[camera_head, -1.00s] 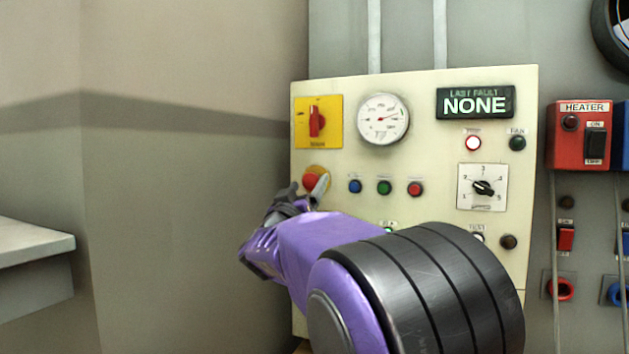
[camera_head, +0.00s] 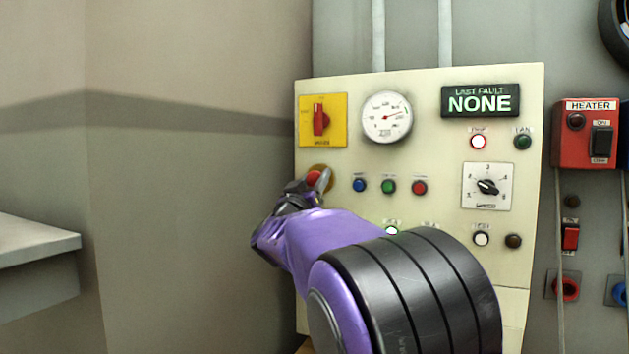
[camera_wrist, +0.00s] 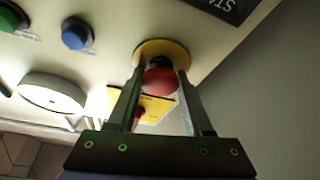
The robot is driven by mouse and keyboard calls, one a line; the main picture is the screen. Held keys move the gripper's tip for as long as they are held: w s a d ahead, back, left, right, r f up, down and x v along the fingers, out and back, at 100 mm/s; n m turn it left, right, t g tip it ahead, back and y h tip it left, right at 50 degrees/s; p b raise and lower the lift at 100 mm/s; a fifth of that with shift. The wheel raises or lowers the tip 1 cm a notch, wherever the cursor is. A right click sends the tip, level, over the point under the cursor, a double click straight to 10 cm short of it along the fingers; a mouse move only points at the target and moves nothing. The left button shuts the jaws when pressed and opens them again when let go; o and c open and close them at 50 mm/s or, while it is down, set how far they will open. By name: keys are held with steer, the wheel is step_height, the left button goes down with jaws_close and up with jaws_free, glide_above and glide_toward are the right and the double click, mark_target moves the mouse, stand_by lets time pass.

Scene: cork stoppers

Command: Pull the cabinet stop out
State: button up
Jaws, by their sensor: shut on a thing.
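The cabinet stop is a red mushroom button (camera_head: 314,177) on a yellow disc at the left of the cream cabinet panel (camera_head: 430,120). In the wrist view the red button (camera_wrist: 160,82) sits between my two fingers, with its dark stem showing against the yellow disc (camera_wrist: 162,50). My gripper (camera_wrist: 160,88) is shut on the button, one finger on each side. In the head view my gripper (camera_head: 322,180) covers part of the button and disc.
A red rotary switch (camera_head: 320,119) on a yellow plate is above the stop. Blue, green and red buttons (camera_head: 389,187) are to its right. A gauge (camera_head: 387,117) and a "NONE" display (camera_head: 480,101) are higher. A grey ledge (camera_head: 35,243) juts in at left.

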jaws_close()
steer(key=shift+s+a, duration=0.2)
steer(key=shift+s, duration=0.3)
steer(key=shift+f, duration=0.1)
steer(key=o, duration=1.3)
jaws_free()
steer(key=shift+s, duration=0.2)
steer(key=shift+c, duration=0.2)
steer(key=v, duration=1.7)
steer(key=shift+s+b, duration=0.2)
steer(key=shift+b, duration=0.1)
